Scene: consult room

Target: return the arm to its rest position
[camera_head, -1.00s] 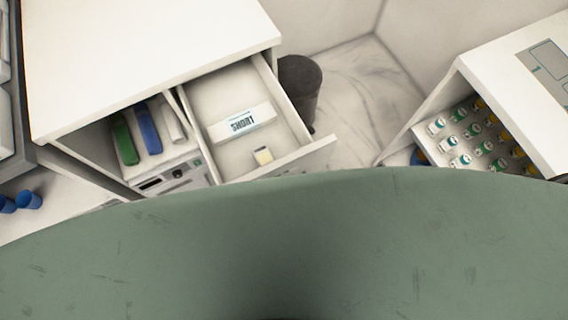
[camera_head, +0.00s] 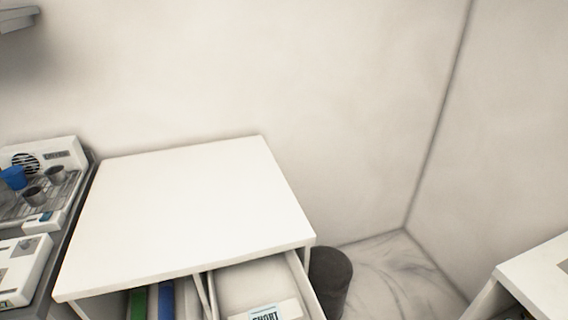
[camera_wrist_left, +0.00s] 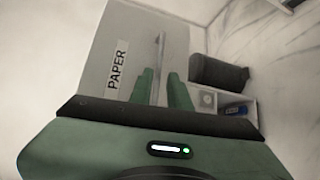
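No arm or gripper of mine shows in the head view. In the left wrist view my left gripper (camera_wrist_left: 161,78) shows two green fingers with a gap between them and nothing held. Beyond them is a grey panel with a label reading PAPER (camera_wrist_left: 117,66) and a long metal bar (camera_wrist_left: 159,60). The bar lines up with the gap, but I cannot tell how far off it is. My right gripper is in neither view.
A white cabinet (camera_head: 190,205) has an open drawer (camera_head: 245,285) with a SHORT label, cut off below. A dark bin (camera_head: 330,280) stands beside it. Equipment with cups (camera_head: 40,190) is at left, another white unit (camera_head: 545,280) at right. Floor (camera_head: 400,270) shows between.

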